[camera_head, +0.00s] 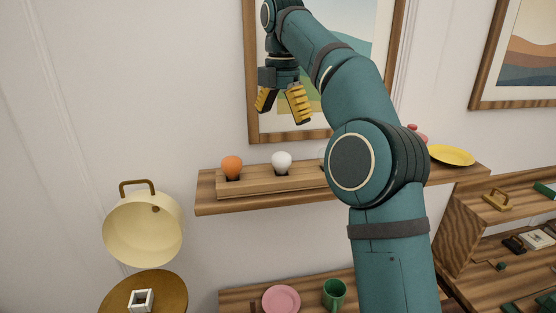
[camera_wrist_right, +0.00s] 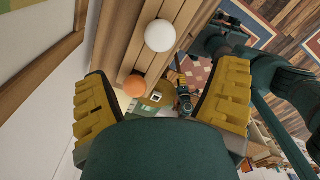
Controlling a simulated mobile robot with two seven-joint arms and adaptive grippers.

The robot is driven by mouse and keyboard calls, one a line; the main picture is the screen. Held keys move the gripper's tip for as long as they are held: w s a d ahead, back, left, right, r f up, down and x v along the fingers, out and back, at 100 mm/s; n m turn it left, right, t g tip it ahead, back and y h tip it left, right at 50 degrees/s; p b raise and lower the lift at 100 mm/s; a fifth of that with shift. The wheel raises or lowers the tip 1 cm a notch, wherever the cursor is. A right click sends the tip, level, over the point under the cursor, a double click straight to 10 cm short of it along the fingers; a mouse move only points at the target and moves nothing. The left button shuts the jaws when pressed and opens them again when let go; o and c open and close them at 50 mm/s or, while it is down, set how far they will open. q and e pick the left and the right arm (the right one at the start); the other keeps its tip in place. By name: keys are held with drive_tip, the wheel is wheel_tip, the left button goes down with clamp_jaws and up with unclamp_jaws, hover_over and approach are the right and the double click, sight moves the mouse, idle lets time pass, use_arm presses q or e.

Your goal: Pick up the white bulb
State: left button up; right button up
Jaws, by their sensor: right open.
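The white bulb (camera_head: 282,160) stands upright in a wooden holder (camera_head: 255,184) on the wall shelf, to the right of an orange bulb (camera_head: 232,166). My right gripper (camera_head: 283,108) is open and empty, pointing down above the two bulbs and clear of them. In the right wrist view, the white bulb (camera_wrist_right: 159,36) shows beyond the open yellow fingers (camera_wrist_right: 165,108), with the orange bulb (camera_wrist_right: 135,86) nearer the middle between them. My right arm hides the right part of the holder in the head view. My left gripper is not seen in the head view.
The wall shelf (camera_head: 212,205) also carries a yellow plate (camera_head: 451,155) at its right. A framed picture (camera_head: 253,80) hangs behind my gripper. A cream pot (camera_head: 143,230) is at the left. A lower shelf holds a pink plate (camera_head: 281,299) and a green mug (camera_head: 334,293).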

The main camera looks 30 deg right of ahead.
sight(280, 166)
drive_tip(key=shift+s+f, duration=0.25)
drive_tip(key=shift+f, duration=0.5)
drive_tip(key=f, duration=0.6)
drive_tip(key=shift+w+a, duration=0.1)
drive_tip(key=shift+w, duration=0.1)
drive_tip(key=f, duration=0.3)
drive_tip(key=shift+s+a+f, duration=0.15)
drive_tip(key=shift+a+f, duration=0.1)
drive_tip(key=shift+f, duration=0.8)
drive_tip(key=c, duration=1.4)
drive_tip(key=shift+c, duration=0.2)
